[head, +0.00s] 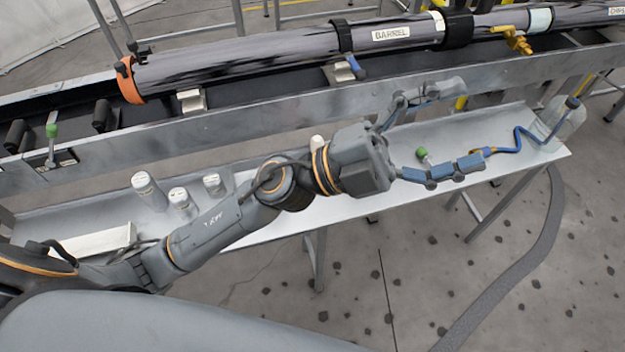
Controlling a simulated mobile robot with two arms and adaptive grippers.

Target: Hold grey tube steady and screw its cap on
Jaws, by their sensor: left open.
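A long grey tube (250,64) labelled BARREL lies in the metal trough along the back, with black bands around it. An orange ring (129,80) sits around its left end. I cannot pick out a cap for certain. My left gripper (462,125) is open over the right half of the bench in front of the trough, apart from the tube. Its two fingers are spread wide, and a small green-topped piece (424,155) shows between them; I cannot tell whether they touch it. My right gripper is not in view.
A metal bench (520,170) runs below the trough (300,122). Several pale bottles (150,190) and a white tray (95,242) stand at its left. A blue hose (520,142) runs to a clear bottle (566,118) at its right end. Open floor lies in front.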

